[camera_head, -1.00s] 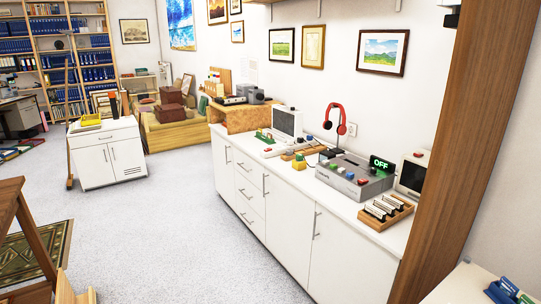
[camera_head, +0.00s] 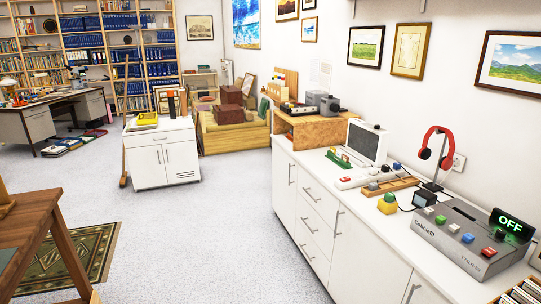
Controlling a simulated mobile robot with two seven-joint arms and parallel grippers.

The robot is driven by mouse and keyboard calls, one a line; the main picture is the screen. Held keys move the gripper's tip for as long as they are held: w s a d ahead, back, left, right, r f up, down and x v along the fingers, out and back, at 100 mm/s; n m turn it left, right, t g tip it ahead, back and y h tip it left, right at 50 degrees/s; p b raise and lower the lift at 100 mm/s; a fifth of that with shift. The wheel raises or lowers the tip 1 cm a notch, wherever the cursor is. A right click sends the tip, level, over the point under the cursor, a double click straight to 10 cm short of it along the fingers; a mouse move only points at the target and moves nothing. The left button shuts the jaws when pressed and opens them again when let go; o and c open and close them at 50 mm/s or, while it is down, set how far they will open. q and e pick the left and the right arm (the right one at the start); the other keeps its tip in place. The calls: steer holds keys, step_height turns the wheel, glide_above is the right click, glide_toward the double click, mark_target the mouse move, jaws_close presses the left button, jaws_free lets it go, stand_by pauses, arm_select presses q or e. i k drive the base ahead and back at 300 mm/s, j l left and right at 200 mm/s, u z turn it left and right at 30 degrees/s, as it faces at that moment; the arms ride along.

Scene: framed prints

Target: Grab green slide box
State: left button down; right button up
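I cannot pick out a green slide box for certain. A small green object (camera_head: 340,159) stands on the white counter in front of a white monitor; it is too small to tell what it is. A dark green flat thing (camera_head: 263,107) leans by the wooden bench at the back. A yellow block with a green part (camera_head: 387,204) sits nearer on the counter. A wooden tray of slide-like pieces (camera_head: 522,293) is cut off at the lower right. Neither of my grippers is in view.
The white counter (camera_head: 322,215) runs along the right wall with a grey console (camera_head: 470,238) and red headphones (camera_head: 433,143). A white cabinet (camera_head: 163,155) stands mid-left. A wooden table (camera_head: 38,225) is at lower left. The grey carpet between (camera_head: 200,235) is clear.

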mark_target(336, 160)
steer(key=i, duration=1.4)
steer(key=i+z, duration=0.1)
steer(key=i, duration=0.6)
steer(key=i+j+z, duration=0.1)
steer(key=i, duration=0.6)
steer(key=i+j+z, duration=0.3)
steer(key=i, duration=0.15)
steer(key=i+j+z, duration=0.25)
steer(key=i, duration=0.2)
